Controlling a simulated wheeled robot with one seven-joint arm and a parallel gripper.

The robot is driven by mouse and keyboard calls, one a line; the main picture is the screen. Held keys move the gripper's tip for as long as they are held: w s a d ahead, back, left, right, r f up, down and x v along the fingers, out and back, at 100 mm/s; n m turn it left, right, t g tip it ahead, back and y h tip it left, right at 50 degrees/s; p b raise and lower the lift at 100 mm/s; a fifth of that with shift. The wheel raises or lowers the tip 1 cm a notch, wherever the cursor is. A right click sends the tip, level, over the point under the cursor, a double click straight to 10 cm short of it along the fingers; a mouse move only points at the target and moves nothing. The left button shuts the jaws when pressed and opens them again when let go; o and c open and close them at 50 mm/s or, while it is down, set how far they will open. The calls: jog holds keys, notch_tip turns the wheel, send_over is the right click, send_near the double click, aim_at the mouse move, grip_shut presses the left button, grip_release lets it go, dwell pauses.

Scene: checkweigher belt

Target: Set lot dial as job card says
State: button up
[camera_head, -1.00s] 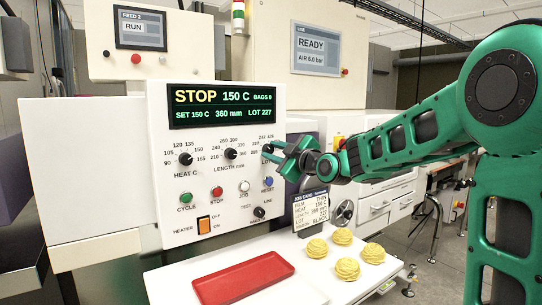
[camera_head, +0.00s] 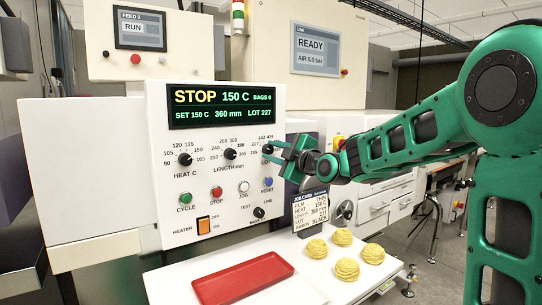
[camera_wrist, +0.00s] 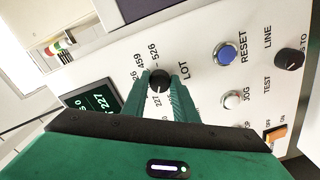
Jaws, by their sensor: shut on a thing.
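The black lot dial (camera_head: 268,149) is at the right end of the dial row on the white control panel, beside numbers around it. In the wrist view the dial (camera_wrist: 159,79) sits between the tips of my green gripper (camera_wrist: 160,92), which is shut on it. In the head view my gripper (camera_head: 277,154) reaches the dial from the right. The dial's pointer is hard to make out. The display (camera_head: 222,106) reads STOP, 150 C, 360 mm, LOT 227. The job card (camera_head: 310,210) stands below right; its lot line seems to read 227.
Heat (camera_head: 185,159) and length (camera_head: 230,154) dials sit to the left. The blue reset button (camera_head: 267,182), jog button (camera_head: 244,187) and test/line switch (camera_head: 259,212) are close below. A red tray (camera_head: 243,279) and several yellow pastries (camera_head: 345,268) occupy the shelf.

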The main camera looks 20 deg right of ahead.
jog(key=o, duration=1.1)
jog(key=shift+f, duration=0.1)
jog(key=shift+c, duration=0.2)
jog(key=v, duration=1)
jog(key=shift+s, duration=0.35)
jog(key=s+d+f+m+g+h, duration=0.3)
jog(key=s+d+f+m+g, duration=0.15)
jog(key=s+f, duration=0.35)
jog(key=s+d+f+m+g+h, duration=0.2)
jog(key=s+d+f+m+g, duration=0.25)
jog(key=f, duration=0.55)
jog(key=s+d+f+m+g, duration=0.1)
jog(key=s+f+m+g, duration=0.1)
jog(key=s, duration=0.7)
jog(key=s+d+f+m+g, duration=0.2)
jog(key=s+m, duration=0.4)
jog(key=s, duration=0.3)
jog(key=s+d+f+m+g, duration=0.1)
jog(key=s+f+m+g, duration=0.3)
jog(key=s, duration=0.5)
jog(key=shift+s+d+f+m, duration=0.4)
jog(key=shift+f+m, duration=0.2)
jog(key=shift+f, duration=0.25)
